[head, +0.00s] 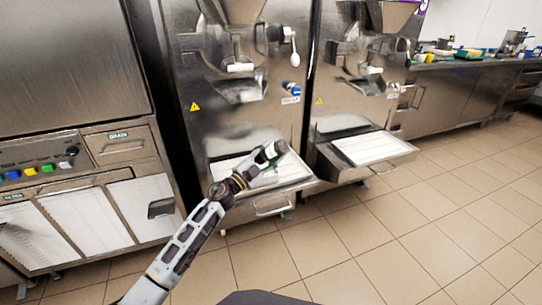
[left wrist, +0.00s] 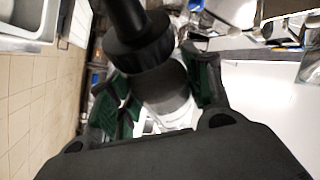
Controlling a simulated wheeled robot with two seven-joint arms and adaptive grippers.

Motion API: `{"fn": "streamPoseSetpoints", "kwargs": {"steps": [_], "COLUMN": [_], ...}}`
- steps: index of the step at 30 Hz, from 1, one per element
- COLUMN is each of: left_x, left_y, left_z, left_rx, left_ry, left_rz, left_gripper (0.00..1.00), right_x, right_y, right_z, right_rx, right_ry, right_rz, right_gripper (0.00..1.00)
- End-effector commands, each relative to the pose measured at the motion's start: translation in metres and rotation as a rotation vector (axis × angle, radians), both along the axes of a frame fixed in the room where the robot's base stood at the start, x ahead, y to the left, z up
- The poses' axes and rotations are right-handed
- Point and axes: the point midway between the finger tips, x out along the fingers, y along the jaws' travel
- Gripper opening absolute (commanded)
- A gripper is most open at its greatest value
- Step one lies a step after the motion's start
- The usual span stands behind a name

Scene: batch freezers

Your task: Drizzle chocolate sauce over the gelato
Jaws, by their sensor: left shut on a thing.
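My left gripper (head: 266,154) reaches out in front of the left batch freezer, above its front tray. In the left wrist view my left gripper (left wrist: 160,92) has its green-lined fingers closed around a bottle with a black cap and nozzle (left wrist: 138,42), which looks like the sauce bottle. The bottle's lower body is partly hidden by the fingers and the wrist. In the head view the held bottle is too small to make out clearly. No gelato can be made out in either view. My right gripper is not in view.
Two steel batch freezers stand side by side, with a left front tray (head: 293,181) and a right front tray (head: 391,160). A steel unit with coloured buttons (head: 30,171) is at the left. A counter (head: 470,62) with several small items runs along the back right. Tiled floor at right is clear.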

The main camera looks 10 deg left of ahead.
Motion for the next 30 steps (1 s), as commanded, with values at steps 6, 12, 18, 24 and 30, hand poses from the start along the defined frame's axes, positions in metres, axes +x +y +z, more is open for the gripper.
{"fn": "streamPoseSetpoints", "kwargs": {"steps": [6,12,18,24,30], "left_x": [0.0000,-0.0001,-0.0008,-0.0011,-0.0011], "left_y": [0.0000,-0.0001,-0.0001,-0.0002,-0.0001], "left_z": [0.0009,0.0011,0.0021,0.0017,0.0014], "left_rx": [-0.002,-0.001,-0.002,-0.001,-0.001], "left_ry": [-0.001,-0.001,0.000,-0.001,-0.001], "left_rz": [0.000,0.000,-0.001,0.000,0.000], "left_gripper": [0.24,0.24,0.24,0.24,0.24], "right_x": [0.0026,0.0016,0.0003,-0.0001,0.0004], "right_y": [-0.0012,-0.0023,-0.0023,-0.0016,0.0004], "right_z": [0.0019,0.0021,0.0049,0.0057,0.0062], "right_rx": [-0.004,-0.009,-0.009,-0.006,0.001], "right_ry": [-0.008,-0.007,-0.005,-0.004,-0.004], "right_rz": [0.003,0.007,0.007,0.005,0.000], "right_gripper": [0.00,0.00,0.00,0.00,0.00]}}
